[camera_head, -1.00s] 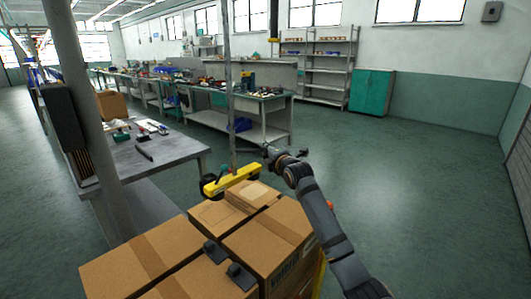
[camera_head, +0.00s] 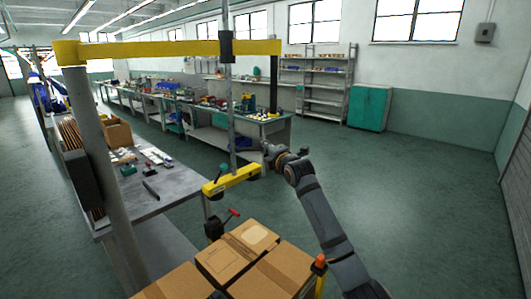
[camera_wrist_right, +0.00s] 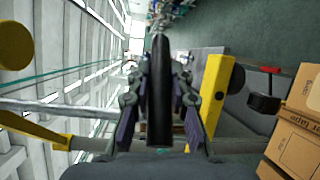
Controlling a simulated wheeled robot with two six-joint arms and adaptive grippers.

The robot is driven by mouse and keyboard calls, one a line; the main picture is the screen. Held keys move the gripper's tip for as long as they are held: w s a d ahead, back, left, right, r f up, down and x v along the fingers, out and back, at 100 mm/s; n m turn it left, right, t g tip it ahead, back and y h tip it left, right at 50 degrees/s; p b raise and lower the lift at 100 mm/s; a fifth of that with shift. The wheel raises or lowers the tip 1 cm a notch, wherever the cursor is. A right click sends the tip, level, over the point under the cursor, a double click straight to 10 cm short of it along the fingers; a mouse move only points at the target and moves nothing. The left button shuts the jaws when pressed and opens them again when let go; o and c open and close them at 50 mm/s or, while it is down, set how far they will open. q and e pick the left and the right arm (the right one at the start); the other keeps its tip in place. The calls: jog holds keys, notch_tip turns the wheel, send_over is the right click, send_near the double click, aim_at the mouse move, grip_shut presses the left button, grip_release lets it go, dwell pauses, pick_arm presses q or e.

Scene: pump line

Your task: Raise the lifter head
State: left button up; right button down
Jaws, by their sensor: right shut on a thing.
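The lifter head is a yellow bar (camera_head: 232,180) with dark suction cups beneath. It hangs on a thin grey vertical tube (camera_head: 231,110) above the cardboard boxes (camera_head: 225,258), with a visible gap between. In the right wrist view the yellow bar (camera_wrist_right: 213,90) stands just right of the fingers. My right gripper (camera_head: 268,153) is beside the tube, at the right end of the lifter head. In the wrist view it is shut on a dark handle bar (camera_wrist_right: 160,100) between its fingers. My left gripper is not in view.
A yellow overhead beam (camera_head: 165,49) on a grey post (camera_head: 98,160) spans above the lifter. A grey table (camera_head: 150,185) with small parts stands left. A black fitting with a red lever (camera_head: 231,213) is near the boxes. The floor at right is clear.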

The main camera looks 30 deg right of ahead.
jog(key=shift+r, duration=0.5)
jog(key=c, duration=1.2)
grip_release()
jog(key=shift+f, duration=0.1)
jog(key=s+a, duration=0.1)
jog(key=s, duration=1.1)
jog(key=shift+r, duration=0.4)
